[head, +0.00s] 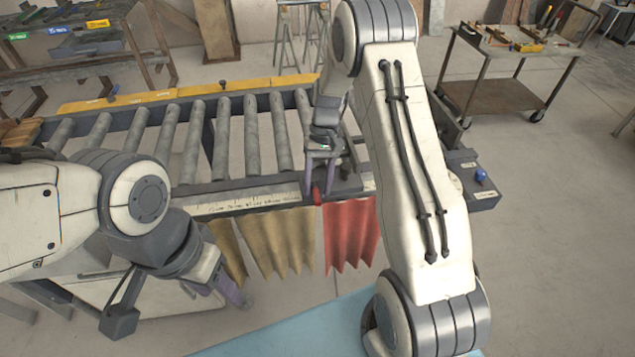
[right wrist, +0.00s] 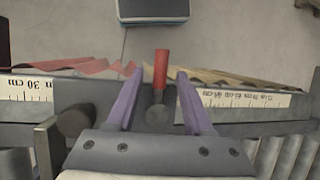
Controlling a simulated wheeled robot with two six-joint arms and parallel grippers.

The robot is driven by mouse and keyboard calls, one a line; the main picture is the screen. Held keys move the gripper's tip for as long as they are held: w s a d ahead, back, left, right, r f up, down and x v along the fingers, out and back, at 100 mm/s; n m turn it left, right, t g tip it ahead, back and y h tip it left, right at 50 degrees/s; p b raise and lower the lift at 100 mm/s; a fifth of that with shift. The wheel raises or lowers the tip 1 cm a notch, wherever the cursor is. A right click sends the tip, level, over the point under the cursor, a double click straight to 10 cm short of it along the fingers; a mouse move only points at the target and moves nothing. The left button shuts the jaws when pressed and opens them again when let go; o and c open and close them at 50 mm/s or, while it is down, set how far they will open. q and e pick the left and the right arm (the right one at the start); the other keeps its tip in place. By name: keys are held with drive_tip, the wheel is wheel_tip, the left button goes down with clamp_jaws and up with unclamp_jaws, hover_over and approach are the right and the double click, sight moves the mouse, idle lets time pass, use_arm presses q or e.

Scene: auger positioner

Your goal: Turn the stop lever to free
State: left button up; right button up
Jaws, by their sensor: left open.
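The stop lever is a short red handle (head: 317,196) at the front edge of the roller table, by the scale. In the right wrist view its red grip (right wrist: 161,66) points up the picture from a dark round hub. My right gripper (head: 323,172) is over it. In the right wrist view the purple fingers (right wrist: 158,78) stand on either side of the lever, open, with a gap on each side. My left gripper (head: 228,290) is open and empty, low in front of the table at the left. Any marking for free is not readable.
A roller conveyor (head: 190,140) with a printed scale (head: 245,200) spans the middle. Yellow (head: 275,245) and red (head: 350,232) strips hang below its front edge. A box with a blue knob (head: 481,175) is at its right end. A tool cart (head: 510,65) stands behind, right.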

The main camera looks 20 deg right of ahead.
drive_tip(key=b+v, duration=0.3)
drive_tip(key=v, duration=0.7)
drive_tip(key=shift+r, duration=0.25)
